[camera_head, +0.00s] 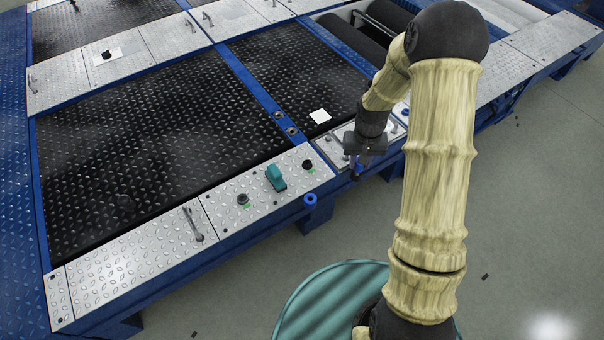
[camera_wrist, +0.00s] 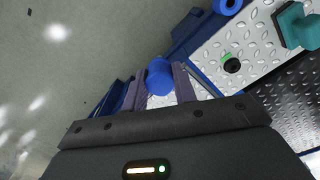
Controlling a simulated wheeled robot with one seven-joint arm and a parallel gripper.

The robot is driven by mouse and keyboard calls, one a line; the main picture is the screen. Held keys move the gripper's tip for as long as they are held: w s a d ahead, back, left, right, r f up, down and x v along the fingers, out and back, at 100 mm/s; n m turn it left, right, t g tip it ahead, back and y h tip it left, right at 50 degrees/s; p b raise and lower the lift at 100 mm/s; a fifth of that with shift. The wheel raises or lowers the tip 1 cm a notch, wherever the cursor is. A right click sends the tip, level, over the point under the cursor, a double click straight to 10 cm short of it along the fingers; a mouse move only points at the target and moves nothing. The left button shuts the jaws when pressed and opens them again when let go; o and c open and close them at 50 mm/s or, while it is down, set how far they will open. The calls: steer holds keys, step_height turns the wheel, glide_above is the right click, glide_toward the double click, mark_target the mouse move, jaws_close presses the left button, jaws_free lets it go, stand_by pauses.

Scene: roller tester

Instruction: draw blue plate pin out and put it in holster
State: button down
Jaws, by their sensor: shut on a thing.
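My gripper (camera_head: 357,166) is at the front edge of the tester, beside a small metal tread plate (camera_head: 331,149). In the wrist view my gripper (camera_wrist: 161,84) is shut on the blue pin (camera_wrist: 158,74), whose round blue end shows between the two fingers. In the head view the pin is mostly hidden by the gripper, and I cannot tell whether its lower end is clear of the plate. A blue ring-shaped holster (camera_head: 310,200) is fixed on the front rail, left of the gripper; it also shows at the top of the wrist view (camera_wrist: 228,5).
A teal block (camera_head: 276,177) and dark knobs (camera_head: 243,200) stand on the front tread panel, left of my gripper. A handle (camera_head: 193,225) rises farther left. The floor (camera_head: 540,200) on the right is mostly open.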

steer(key=shift+a, duration=0.1)
stand_by(0.3)
steer(key=s+a+n+p, duration=0.2)
steer(key=a+n, duration=0.4)
steer(key=n, duration=0.8)
steer(key=s+a+n+p, duration=0.2)
steer(key=a+n, duration=0.5)
steer(key=n, duration=0.6)
steer(key=shift+s+a+n, duration=0.15)
steer(key=shift+a+n, duration=0.1)
steer(key=shift+n, duration=0.15)
steer(key=shift+r+p, duration=0.15)
steer(key=shift+p, duration=0.25)
step_height(320, 180, down, 6)
steer(key=b, duration=0.3)
steer(key=shift+p, duration=0.35)
